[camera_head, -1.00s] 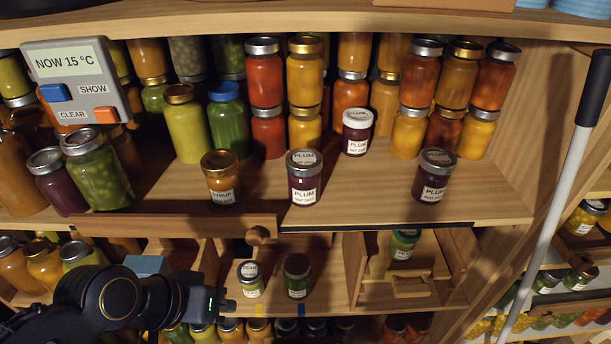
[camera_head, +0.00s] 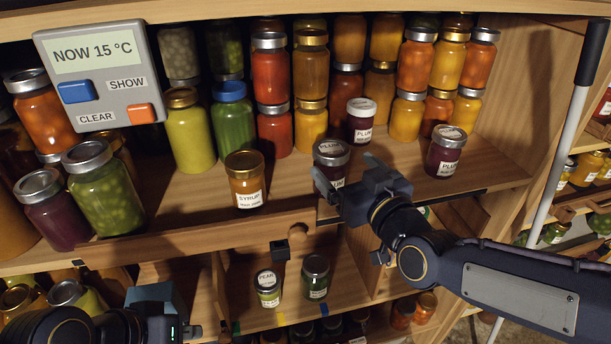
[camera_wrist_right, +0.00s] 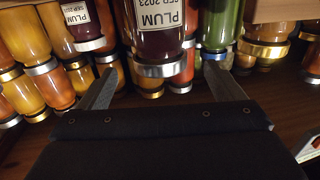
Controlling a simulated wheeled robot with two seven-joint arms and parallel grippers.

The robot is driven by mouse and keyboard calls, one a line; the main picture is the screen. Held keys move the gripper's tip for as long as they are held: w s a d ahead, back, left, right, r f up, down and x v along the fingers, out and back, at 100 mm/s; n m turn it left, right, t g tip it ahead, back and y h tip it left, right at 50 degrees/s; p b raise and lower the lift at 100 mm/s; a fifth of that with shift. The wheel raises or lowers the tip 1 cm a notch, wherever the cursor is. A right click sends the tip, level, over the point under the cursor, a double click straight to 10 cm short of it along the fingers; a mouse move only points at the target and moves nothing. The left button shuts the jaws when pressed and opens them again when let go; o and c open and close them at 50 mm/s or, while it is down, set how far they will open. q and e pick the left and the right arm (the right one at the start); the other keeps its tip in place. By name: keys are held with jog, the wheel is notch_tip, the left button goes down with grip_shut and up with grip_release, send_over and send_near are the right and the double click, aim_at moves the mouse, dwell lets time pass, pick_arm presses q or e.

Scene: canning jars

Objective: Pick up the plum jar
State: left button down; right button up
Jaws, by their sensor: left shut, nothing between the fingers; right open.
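Three dark plum jars stand on the upper shelf. My right gripper is open in front of the front middle jar. In the right wrist view, which looks upside down, a plum jar (camera_wrist_right: 158,42) appears between the fingers (camera_wrist_right: 160,80); whether they reach around it is unclear. My left gripper (camera_head: 190,330) is shut and empty, low at the left.
A syrup jar (camera_head: 245,180) stands left of the front plum jar. Stacked jars line the back. A display box (camera_head: 100,68) hangs at the upper left. A pear jar (camera_head: 268,288) and a green jar (camera_head: 315,277) stand below. A pole (camera_head: 562,150) leans at right.

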aim_at(326, 148)
jog(key=shift+w+a+r, duration=0.2)
jog(key=shift+w+a, duration=0.05)
jog(key=shift+a, duration=0.2)
jog(key=shift+w+a, duration=0.15)
jog(key=shift+w, duration=0.2)
jog(key=x, duration=0.2)
jog(key=p+x, duration=0.1)
jog(key=x, duration=0.1)
jog(key=p+x, duration=0.1)
jog(key=x, duration=0.1)
jog(key=shift+w+f, duration=0.3)
jog(key=shift+f, duration=0.05)
jog(key=shift+r, duration=0.1)
jog(key=c, duration=1.4)
